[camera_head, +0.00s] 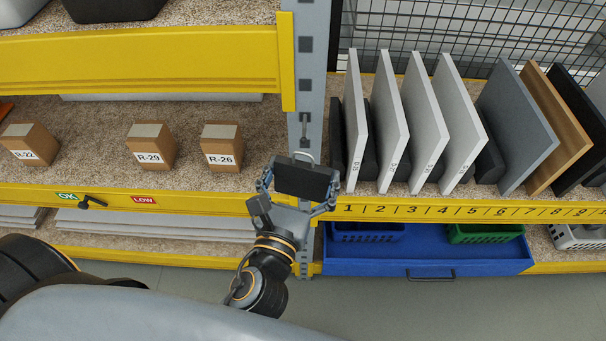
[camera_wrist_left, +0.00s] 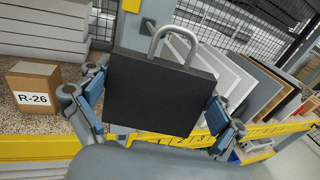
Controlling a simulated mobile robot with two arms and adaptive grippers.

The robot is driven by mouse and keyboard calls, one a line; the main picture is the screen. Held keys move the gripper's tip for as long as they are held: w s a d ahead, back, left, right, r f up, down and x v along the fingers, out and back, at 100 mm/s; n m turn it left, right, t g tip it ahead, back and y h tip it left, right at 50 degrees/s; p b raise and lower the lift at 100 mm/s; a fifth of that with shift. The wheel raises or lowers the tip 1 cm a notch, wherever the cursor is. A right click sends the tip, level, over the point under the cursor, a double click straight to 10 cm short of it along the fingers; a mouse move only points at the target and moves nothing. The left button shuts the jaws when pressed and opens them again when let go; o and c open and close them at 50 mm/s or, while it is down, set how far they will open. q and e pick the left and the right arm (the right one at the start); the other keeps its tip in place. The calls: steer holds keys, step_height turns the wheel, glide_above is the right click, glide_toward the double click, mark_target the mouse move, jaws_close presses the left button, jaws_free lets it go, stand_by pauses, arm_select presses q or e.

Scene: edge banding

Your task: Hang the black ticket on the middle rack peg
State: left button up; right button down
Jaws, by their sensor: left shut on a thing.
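The black ticket (camera_head: 302,179) is a dark flat block with a grey metal loop on its top edge. My left gripper (camera_head: 299,190) is shut on it, one finger on each side, and holds it upright in front of the grey rack post. In the left wrist view the ticket (camera_wrist_left: 160,92) fills the middle, between the blue finger pads of my left gripper (camera_wrist_left: 158,108), with its loop (camera_wrist_left: 175,45) standing up. I cannot make out the middle rack peg; the ticket and loop cover part of the post. My right gripper is not in view.
The grey post (camera_head: 309,95) stands between two shelf bays. Boxes R-22, R-29 and R-26 (camera_head: 222,147) sit on the left shelf. Upright panels (camera_head: 425,115) stand in numbered slots at right. A blue drawer (camera_head: 430,256) with baskets lies below them.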

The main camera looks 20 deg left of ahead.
mark_target(310, 132)
arm_select(q)
steer(key=shift+w+a+f+p, duration=0.1)
steer(key=shift+w+a, duration=0.2)
steer(key=shift+w, duration=0.7)
steer(key=shift+w+a+f+p, duration=0.1)
steer(key=shift+w+a, duration=0.2)
steer(key=shift+w, duration=0.65)
steer(key=shift+w+a+p, duration=0.1)
steer(key=shift+w+a, duration=0.2)
steer(key=shift+w, duration=0.7)
steer(key=shift+w+a+f, duration=0.15)
steer(key=shift+w+f, duration=0.25)
steer(key=shift+w, duration=0.25)
steer(key=shift+f, duration=0.1)
steer(key=o, duration=0.6)
steer(key=shift+c, duration=0.2)
steer(key=s, duration=1.2)
